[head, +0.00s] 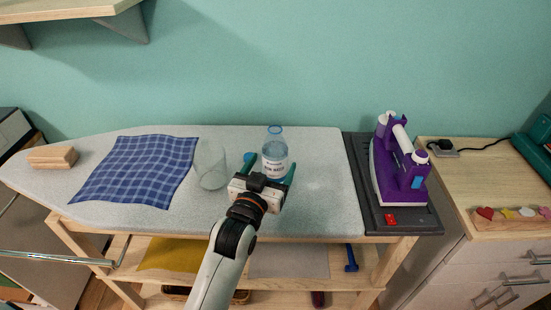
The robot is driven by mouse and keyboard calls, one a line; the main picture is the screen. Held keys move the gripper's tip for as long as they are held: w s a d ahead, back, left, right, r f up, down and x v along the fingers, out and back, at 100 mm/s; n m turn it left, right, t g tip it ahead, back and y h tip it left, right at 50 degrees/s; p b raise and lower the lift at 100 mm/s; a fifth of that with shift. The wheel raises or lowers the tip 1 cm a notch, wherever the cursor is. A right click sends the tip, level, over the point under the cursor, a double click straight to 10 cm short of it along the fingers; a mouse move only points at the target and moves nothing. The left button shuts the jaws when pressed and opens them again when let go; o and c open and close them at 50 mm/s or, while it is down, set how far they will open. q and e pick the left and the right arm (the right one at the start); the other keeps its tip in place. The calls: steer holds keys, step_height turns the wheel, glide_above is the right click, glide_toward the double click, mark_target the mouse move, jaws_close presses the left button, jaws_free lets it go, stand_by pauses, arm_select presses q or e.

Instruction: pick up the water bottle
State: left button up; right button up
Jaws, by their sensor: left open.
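A clear water bottle (275,146) with a blue cap ring and a white printed label stands upright on the grey ironing board, right of its middle. My left gripper (269,164) is open, with its green-tipped fingers pointing at the bottle from the front. One finger shows left of the bottle and the other right of it. The gripper body hides the bottle's base, and I cannot tell whether the fingers touch it. My right gripper is not in view.
A clear glass (210,168) stands just left of the gripper. A blue checked cloth (135,170) and a wooden block (52,157) lie farther left. A purple iron (397,165) rests on a dark pad (365,185) at the right. The board (320,190) is clear between bottle and pad.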

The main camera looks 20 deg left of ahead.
mark_target(277, 153)
arm_select(q)
steer(key=shift+w, duration=0.35)
steer(key=w, duration=0.4)
steer(key=shift+w+p, duration=0.3)
steer(key=shift+w, duration=0.1)
steer(key=c, duration=1.1)
steer(key=shift+c, duration=1)
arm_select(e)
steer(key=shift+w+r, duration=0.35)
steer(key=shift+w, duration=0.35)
arm_select(q)
steer(key=shift+r, duration=0.25)
